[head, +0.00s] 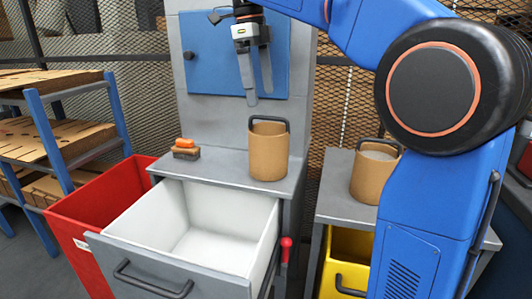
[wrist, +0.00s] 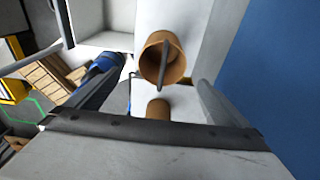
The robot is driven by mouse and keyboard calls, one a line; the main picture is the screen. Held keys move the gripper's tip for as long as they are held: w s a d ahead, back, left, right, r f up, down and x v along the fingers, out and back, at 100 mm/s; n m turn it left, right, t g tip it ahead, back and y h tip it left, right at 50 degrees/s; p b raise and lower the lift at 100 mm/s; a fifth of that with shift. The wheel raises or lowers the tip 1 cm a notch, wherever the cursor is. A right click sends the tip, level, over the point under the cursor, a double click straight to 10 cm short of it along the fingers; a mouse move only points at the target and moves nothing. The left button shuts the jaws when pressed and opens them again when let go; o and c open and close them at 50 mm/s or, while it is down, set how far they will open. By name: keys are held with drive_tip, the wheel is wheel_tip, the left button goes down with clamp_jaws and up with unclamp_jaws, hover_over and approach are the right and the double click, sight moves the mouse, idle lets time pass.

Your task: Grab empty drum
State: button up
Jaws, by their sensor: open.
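An open tan drum (head: 268,153) with a dark arched handle stands upright on the grey ledge behind the open drawer; its inside is hidden in the head view. In the wrist view an open drum with bare brown inner walls (wrist: 178,64) lies ahead of my gripper. A second tan drum (head: 374,176) on the right bench holds grey material near its rim. My gripper (head: 259,97) is open and empty, fingers pointing down, above and slightly left of the first drum, not touching it.
An open grey drawer with a white inside (head: 144,217) juts out in front of the ledge. An orange and brown block (head: 186,150) lies on the ledge left of the drum. A red bin (head: 78,222) and shelves (head: 118,113) stand left. A blue panel (head: 215,60) is behind my gripper.

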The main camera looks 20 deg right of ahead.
sight(265, 117)
drive_tip(key=f, duration=0.3)
drive_tip(key=d+f, duration=0.1)
drive_tip(key=f, duration=0.5)
drive_tip(key=shift+s+d, duration=0.15)
drive_tip(key=shift+s, duration=0.25)
drive_tip(key=shift+d+f, duration=0.2)
drive_tip(key=shift+f, duration=1.25)
drive_tip(key=shift+d+f, duration=0.2)
drive_tip(key=shift+f, duration=1.2)
drive_tip(key=c, duration=1)
drive_tip(key=shift+r, duration=0.15)
